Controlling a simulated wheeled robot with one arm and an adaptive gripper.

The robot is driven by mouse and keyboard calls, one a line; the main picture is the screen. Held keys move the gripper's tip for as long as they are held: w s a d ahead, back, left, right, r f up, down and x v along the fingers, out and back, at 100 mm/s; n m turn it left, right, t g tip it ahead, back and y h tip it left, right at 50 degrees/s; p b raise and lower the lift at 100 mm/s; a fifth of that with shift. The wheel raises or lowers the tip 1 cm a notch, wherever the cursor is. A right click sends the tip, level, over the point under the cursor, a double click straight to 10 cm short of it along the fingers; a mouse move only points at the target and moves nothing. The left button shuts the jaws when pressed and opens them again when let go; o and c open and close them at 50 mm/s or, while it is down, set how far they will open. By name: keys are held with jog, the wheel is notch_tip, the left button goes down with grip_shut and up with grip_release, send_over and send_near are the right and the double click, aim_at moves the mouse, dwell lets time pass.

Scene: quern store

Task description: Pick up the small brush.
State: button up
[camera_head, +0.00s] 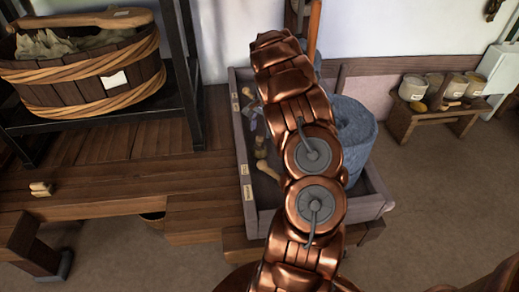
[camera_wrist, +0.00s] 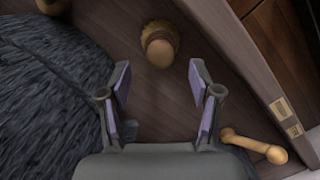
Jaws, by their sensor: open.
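In the wrist view a small brush (camera_wrist: 160,48), with a rounded wooden end and tan bristles, lies on the floor of a wooden tray. My gripper (camera_wrist: 159,76) is open above the tray, and its two purple-padded fingers stand apart with nothing between them. The brush shows just beyond the fingertips, roughly centred between them; I cannot tell the height gap.
A large rough blue-grey cylinder (camera_head: 356,135) fills the tray's right side; it is close on the left in the wrist view (camera_wrist: 45,90). A wooden handle (camera_wrist: 254,145) lies near the right finger, by the labelled tray wall (camera_wrist: 245,60). A bench with pots (camera_head: 432,122) stands right.

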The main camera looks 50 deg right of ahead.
aim_at(260, 137)
jog(key=shift+a+f, duration=0.25)
jog(key=shift+f, duration=0.85)
jog(key=shift+a+f, duration=0.2)
jog(key=shift+f, duration=0.9)
grip_shut()
